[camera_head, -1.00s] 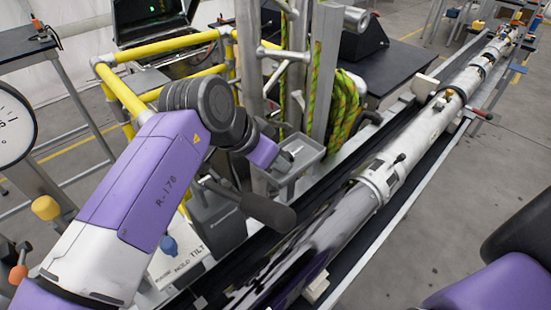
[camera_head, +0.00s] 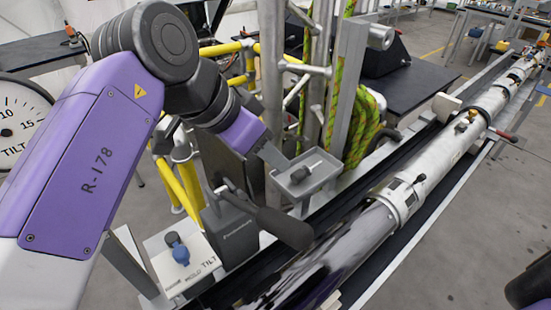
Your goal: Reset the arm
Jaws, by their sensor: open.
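My arm, purple and white with a dark grey wrist, reaches in from the left. My gripper (camera_head: 272,156) is at its end, just left of a small grey tray (camera_head: 306,192). One grey finger shows edge-on; the other is hard to make out. It is open, and I see nothing held in it.
A lever with a black grip (camera_head: 284,228) stands below the tray. A TILT control box (camera_head: 180,262) with a blue knob is lower left. A long metal tube (camera_head: 430,165) runs along a rail. Upright posts (camera_head: 345,95) and a green rope (camera_head: 367,125) stand behind the tray.

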